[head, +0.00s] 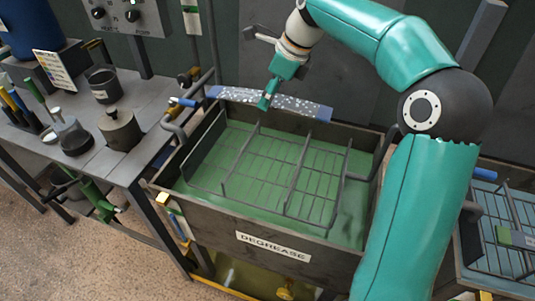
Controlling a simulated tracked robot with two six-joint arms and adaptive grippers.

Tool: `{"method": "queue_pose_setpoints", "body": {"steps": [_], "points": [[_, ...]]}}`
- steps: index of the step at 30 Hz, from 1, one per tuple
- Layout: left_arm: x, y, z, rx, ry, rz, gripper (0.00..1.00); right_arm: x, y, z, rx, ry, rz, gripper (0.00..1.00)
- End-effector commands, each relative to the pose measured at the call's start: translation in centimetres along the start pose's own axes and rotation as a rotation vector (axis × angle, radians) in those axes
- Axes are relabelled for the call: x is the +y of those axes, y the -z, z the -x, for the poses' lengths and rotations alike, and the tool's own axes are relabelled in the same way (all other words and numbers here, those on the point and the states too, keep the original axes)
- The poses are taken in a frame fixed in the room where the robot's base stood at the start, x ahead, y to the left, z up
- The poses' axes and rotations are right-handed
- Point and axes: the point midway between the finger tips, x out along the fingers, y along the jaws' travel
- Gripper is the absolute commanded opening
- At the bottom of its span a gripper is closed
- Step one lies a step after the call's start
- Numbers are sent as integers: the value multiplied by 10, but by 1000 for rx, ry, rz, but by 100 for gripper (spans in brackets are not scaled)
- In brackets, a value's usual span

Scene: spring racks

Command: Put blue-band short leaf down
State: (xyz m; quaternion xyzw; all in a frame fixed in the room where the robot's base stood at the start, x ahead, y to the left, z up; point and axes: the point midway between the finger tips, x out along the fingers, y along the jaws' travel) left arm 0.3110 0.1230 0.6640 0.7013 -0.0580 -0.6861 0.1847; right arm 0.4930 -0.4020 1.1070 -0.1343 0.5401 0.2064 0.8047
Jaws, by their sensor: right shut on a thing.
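A grey speckled leaf (285,104) with blue bands at both ends shows in the head view, above the back edge of the degrease tank (262,236). My right gripper (265,102) is shut on the leaf left of its middle and holds it roughly level, tilted down a little to the right. A wire rack (291,176) stands in the green liquid of the tank, in front of and below the leaf. The gripper covers a small part of the leaf. My left gripper is out of view.
A grey bench (143,158) at the left carries a lidded pot (119,128), a black cup (104,87) and tools. A second tank with blue liquid (491,233) and a rack stands at the right. A control panel (130,15) is on the back wall.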

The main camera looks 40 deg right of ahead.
Motion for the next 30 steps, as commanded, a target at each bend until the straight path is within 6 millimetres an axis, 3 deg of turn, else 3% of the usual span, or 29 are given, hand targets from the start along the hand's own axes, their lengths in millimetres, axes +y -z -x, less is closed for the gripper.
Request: {"method": "queue_pose_setpoints", "body": {"steps": [15,30], "points": [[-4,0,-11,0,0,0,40,-4,54,-102,0,7,-21,0],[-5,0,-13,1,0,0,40,-5,73,-147,0,9,-21,0]]}}
